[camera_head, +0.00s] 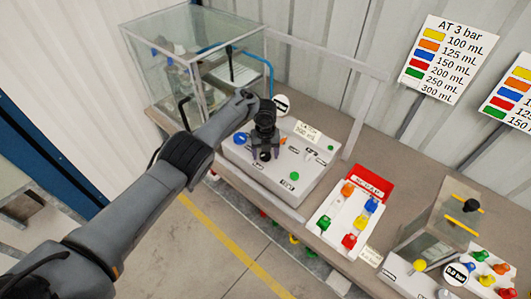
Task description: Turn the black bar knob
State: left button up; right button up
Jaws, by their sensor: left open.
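The black bar knob (265,157) is a small dark shape on the top of the white control box (291,190). My left arm reaches in from the left, and its gripper (266,153) points down over the box. The gripper is open, with one finger to the left of the knob and one to the right. Whether the fingers touch the knob cannot be told. The gripper body hides part of the panel behind it. My right gripper is not in view.
A glass tank (150,52) stands behind my left arm. A blue knob (240,138) and green button (294,176) are on the same box. To the right are a panel with coloured knobs (346,222) and a clear case (436,222). Wall signs (447,60) hang above.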

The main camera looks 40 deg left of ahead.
aim_at(265, 155)
pick_arm(q)
notch_tip(265, 155, up, 11)
jog(key=p, duration=0.4)
dwell(0.6)
